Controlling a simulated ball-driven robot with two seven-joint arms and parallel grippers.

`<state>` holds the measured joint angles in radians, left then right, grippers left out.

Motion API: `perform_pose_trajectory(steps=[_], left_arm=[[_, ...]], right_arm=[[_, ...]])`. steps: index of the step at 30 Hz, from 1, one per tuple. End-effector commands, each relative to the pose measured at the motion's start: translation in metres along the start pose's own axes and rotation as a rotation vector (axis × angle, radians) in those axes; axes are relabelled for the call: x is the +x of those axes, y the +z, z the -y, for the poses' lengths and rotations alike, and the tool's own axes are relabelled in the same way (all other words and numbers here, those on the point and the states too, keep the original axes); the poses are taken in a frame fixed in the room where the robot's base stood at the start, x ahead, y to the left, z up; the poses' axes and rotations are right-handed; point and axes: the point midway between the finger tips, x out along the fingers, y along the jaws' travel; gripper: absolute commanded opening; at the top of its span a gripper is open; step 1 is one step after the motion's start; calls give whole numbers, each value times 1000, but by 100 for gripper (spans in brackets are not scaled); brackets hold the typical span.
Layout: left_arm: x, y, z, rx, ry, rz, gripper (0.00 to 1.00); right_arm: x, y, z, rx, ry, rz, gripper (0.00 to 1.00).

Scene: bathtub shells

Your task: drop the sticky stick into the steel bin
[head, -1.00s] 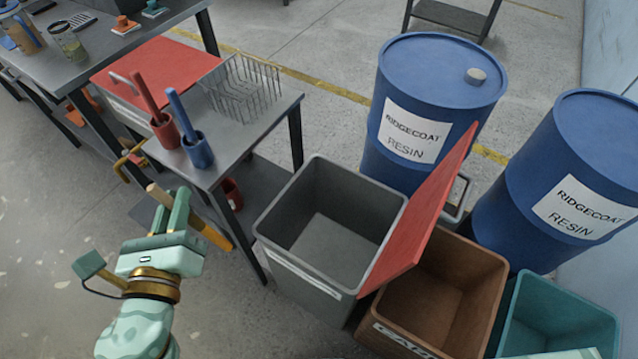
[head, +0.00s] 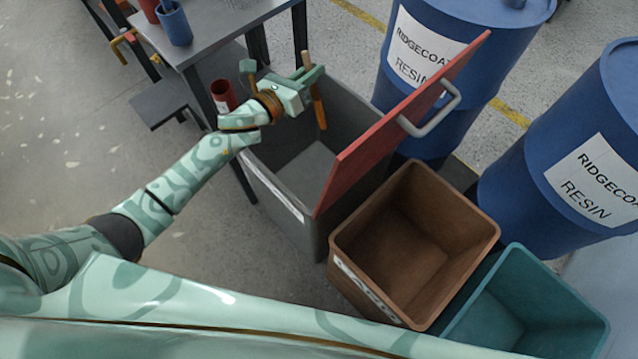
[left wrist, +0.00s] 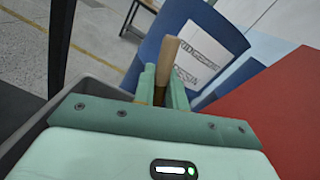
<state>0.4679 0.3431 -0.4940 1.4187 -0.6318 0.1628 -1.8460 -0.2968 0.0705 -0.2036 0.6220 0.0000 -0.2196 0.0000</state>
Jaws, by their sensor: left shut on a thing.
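My left gripper (head: 309,76) is shut on the sticky stick (head: 319,106), which hangs upright with a pale wooden end above the fingers and an orange end below. The grey steel bin (head: 273,196) stands open under it, and the stick is above the bin's opening, toward its far side. In the left wrist view the stick's wooden end (left wrist: 167,58) stands between the two green fingers (left wrist: 161,86); its lower end is hidden. My right gripper is not in view.
A raised red lid (head: 397,130) with a grey handle stands along the bin's right side. A brown bin (head: 415,245) and a teal bin (head: 530,310) stand to the right. Blue resin drums (head: 570,160) are behind. A metal table (head: 225,38) is at the upper left.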

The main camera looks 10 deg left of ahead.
Motion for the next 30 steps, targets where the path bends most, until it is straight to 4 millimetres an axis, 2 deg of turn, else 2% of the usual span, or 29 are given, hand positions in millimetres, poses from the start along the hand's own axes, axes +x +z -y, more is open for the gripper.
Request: perform_pose_trajectory(steps=[12,18,23,24,26,30], left_arm=[[0,-50,-17,-5,2,-4,0],[0,-55,-18,-1,1,0,0],[0,-53,-18,0,1,1,0],[0,-53,-18,0,1,1,22],[0,-53,-18,0,1,1,38],[0,-53,-18,0,1,0,39]], right_arm=[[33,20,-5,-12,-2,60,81],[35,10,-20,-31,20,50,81],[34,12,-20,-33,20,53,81],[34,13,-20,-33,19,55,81],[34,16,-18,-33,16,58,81],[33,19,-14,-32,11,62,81]])
